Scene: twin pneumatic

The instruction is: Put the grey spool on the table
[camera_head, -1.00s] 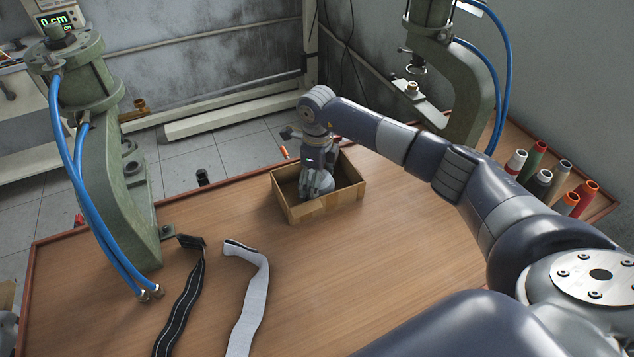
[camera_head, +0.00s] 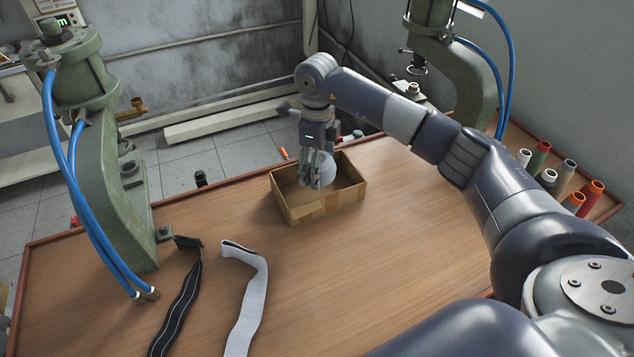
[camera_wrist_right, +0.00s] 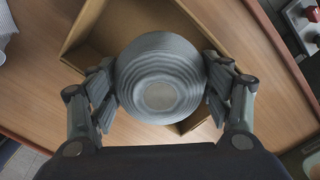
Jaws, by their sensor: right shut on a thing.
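The grey spool (camera_wrist_right: 160,75) is between the fingers of my right gripper in the right wrist view, with a finger pressed on each side. In the head view my right gripper (camera_head: 318,182) is shut on the spool (camera_head: 328,172), which is partly hidden behind the fingers. The gripper points down and holds the spool above the open cardboard box (camera_head: 325,212). The wooden table (camera_head: 390,260) carries the box near its far edge. My left gripper is not in view.
A green press (camera_head: 115,190) with blue hoses stands at the left. Another press (camera_head: 470,75) stands at the back right, near several spools (camera_head: 568,170). A black strap (camera_head: 182,300) and a white strap (camera_head: 250,300) lie at the front left. The table's middle is clear.

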